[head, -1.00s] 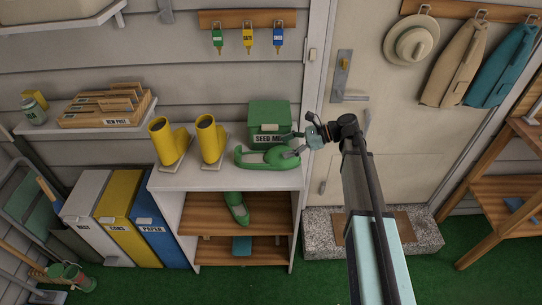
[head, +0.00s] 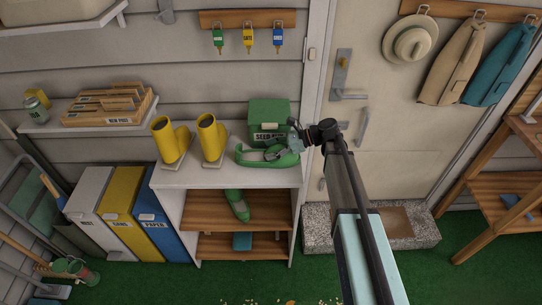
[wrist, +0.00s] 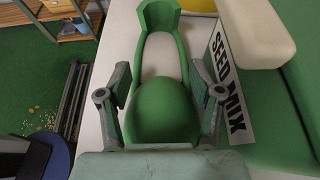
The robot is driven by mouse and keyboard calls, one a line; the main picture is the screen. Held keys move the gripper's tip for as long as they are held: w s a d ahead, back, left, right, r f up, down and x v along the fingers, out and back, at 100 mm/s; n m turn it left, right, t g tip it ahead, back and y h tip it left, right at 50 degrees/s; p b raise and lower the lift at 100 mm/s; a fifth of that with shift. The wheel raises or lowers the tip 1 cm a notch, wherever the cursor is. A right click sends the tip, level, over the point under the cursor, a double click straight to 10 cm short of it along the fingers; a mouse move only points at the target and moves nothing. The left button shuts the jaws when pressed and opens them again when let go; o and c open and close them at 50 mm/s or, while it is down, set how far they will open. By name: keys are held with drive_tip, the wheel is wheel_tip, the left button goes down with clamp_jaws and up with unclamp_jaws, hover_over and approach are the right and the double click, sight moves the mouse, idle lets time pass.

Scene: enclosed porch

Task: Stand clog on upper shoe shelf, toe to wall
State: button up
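A green clog (head: 290,160) lies on the white top of the shoe rack (head: 195,179), in front of the seed box. In the wrist view the clog (wrist: 162,110) has its rounded toe nearest me and its heel away. My gripper (head: 278,152) is at the toe end, with one finger on each side of the toe (wrist: 163,98). The fingers look open; whether they touch the clog is unclear. A second green clog (head: 237,205) is on the upper wooden shelf (head: 202,213), leaving bare board on both sides.
The green seed mix box (head: 268,115) stands right behind the clog. Yellow boots (head: 212,138) stand to its left on the rack top. A teal item (head: 242,241) is on the lower shelf (head: 265,246). Bins (head: 125,215) stand left of the rack, and a stone step (head: 318,229) right.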

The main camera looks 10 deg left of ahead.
drive_tip(key=c, duration=0.6)
drive_tip(key=shift+r, duration=0.2)
